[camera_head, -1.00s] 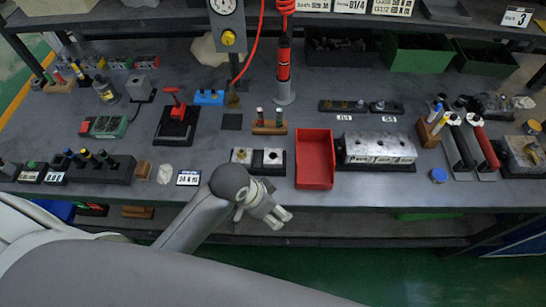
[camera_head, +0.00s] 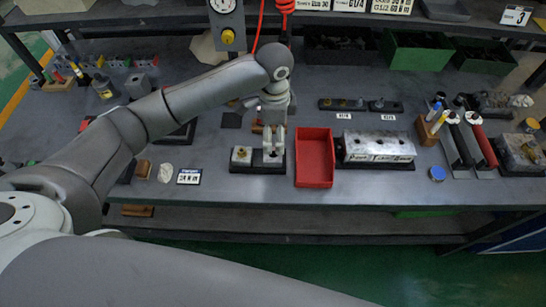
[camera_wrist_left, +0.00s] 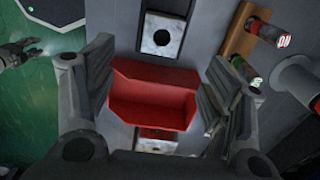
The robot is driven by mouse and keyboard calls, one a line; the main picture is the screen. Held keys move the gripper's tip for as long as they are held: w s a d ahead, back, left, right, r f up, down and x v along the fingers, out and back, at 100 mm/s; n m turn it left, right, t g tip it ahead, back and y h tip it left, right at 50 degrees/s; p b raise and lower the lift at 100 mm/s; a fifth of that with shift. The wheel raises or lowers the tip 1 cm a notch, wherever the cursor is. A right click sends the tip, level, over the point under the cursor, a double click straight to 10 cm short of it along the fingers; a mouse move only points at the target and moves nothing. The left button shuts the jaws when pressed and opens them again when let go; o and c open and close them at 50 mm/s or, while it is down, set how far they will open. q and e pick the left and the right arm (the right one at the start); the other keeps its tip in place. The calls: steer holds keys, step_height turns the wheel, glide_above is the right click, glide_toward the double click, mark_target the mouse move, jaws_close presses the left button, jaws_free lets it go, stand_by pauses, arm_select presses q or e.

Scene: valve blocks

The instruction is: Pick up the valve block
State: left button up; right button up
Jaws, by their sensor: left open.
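A small silver block with a round dark hole (camera_head: 274,159) sits on a black base plate, left of the red tray; it also shows at the top of the left wrist view (camera_wrist_left: 162,33). A long silver block with several holes (camera_head: 378,146) sits right of the tray. No label tells which is the valve block. My left gripper (camera_head: 274,141) points down near the dark-holed block in the head view, open and empty. In the left wrist view its fingers (camera_wrist_left: 157,92) are apart, with the red tray between them.
The red tray (camera_head: 315,160) stands between the small blocks and the long block. A wooden rack with small bottles (camera_wrist_left: 237,40) is close to one finger side. Green bins (camera_head: 415,55) line the back. A grey gripper-like part (camera_wrist_left: 18,52) shows over the green floor.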

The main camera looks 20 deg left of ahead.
arm_select(q)
glide_above(273, 157)
step_height(273, 157, down, 5)
steer(key=shift+s+d+f+p, duration=0.1)
steer(key=shift+d+p, duration=0.05)
steer(key=shift+p, duration=0.25)
step_height(273, 157, down, 5)
steer(key=shift+r+p, duration=0.1)
steer(key=shift+p, duration=0.7)
steer(key=shift+f, duration=0.3)
steer(key=shift+c, duration=0.5)
steer(key=c, duration=1.2)
steer(key=shift+r, duration=0.1)
steer(key=shift+c, duration=0.2)
